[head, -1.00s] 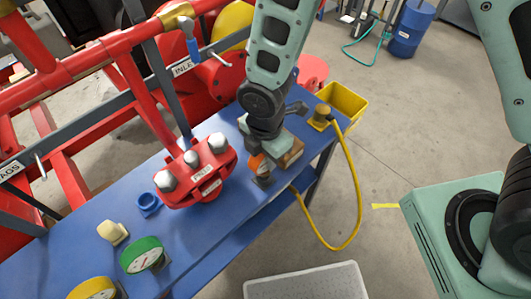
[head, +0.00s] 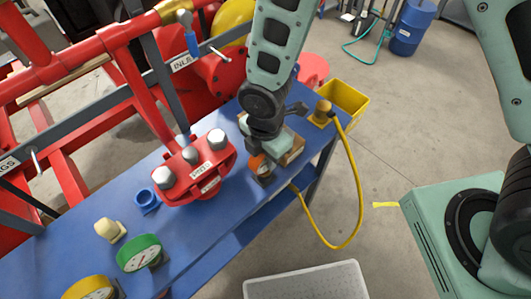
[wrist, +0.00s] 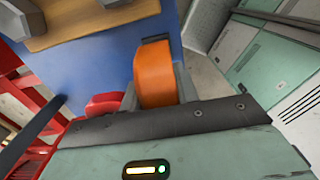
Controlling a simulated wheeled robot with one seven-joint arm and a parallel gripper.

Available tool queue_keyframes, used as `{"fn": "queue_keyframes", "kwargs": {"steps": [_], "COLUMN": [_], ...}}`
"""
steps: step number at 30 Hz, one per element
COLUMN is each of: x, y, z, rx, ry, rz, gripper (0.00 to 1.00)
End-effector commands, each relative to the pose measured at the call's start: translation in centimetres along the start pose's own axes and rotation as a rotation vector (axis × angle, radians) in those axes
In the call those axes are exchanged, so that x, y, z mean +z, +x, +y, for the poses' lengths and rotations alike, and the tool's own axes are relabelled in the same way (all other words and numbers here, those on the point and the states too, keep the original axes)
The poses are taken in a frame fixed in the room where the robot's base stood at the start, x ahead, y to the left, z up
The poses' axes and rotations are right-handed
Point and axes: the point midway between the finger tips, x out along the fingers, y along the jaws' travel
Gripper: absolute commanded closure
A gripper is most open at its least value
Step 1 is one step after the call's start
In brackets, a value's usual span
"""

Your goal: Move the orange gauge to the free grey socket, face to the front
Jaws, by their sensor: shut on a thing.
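The orange gauge (head: 256,163) is at my gripper (head: 260,160), low over the right part of the blue bench. In the wrist view the orange gauge (wrist: 154,75) shows as a curved orange rim just beyond the gripper's edge. My gripper is shut on it, though the fingers are mostly hidden. A dark grey piece sits just below the gauge in the head view; I cannot tell whether it is a socket or a finger. The gauge's face is not clearly visible. I cannot make out a free grey socket. A green gauge (head: 139,253) and a yellow gauge (head: 88,288) stand at the near left.
A red bolted flange (head: 195,168) stands left of my gripper. A blue ring (head: 147,201) and a cream knob (head: 109,229) lie on the bench (head: 205,230). A wooden block (head: 293,151) and a yellow hose (head: 358,190) are at the right. The bench's front middle is clear.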

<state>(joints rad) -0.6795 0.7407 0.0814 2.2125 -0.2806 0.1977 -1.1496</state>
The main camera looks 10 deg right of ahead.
Motion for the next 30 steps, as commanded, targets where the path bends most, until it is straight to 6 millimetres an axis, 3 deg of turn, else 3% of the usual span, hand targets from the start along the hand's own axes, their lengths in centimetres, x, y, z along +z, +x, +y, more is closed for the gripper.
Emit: {"fn": "queue_keyframes", "kwargs": {"steps": [29,30], "x": [0.0,0.0], "y": [1.6,1.6], "z": [0.0,0.0], "rx": [0.0,0.001], "ry": [0.001,0.001], "rz": [0.0,0.0], "gripper": [0.97,0.58]}}
